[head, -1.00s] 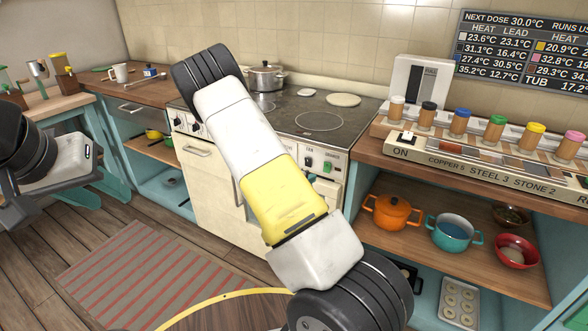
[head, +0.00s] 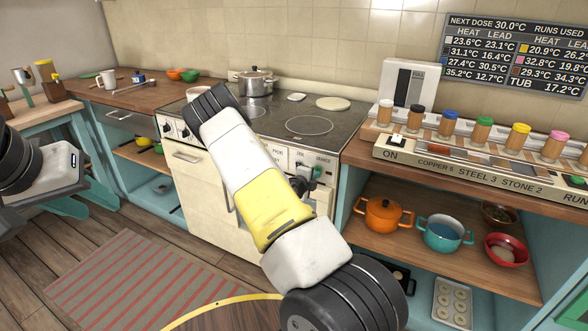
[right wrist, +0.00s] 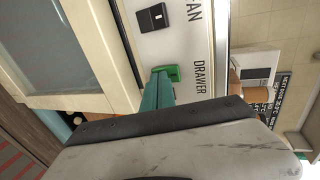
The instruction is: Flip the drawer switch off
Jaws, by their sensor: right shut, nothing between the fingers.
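The drawer switch (right wrist: 173,72) is a small green switch on the cream front panel, beside the word DRAWER in the right wrist view. It also shows in the head view (head: 317,172) at the right end of the stove's panel. My right gripper (right wrist: 158,82) is shut and empty, its teal fingertips right at the switch's edge; I cannot tell whether they touch. In the head view my right arm hides part of the panel. The switch's on or off position is unclear. My left gripper (head: 52,190) is at the left edge, its fingers not clearly seen.
A dark fan switch (right wrist: 152,17) sits beside the drawer switch. A steel pot (head: 255,83) stands on the stove (head: 345,118). The counter at right holds a long labelled rack (head: 470,165) with several coloured-lid jars. Orange (head: 384,214) and teal (head: 445,232) pots sit on the shelf below.

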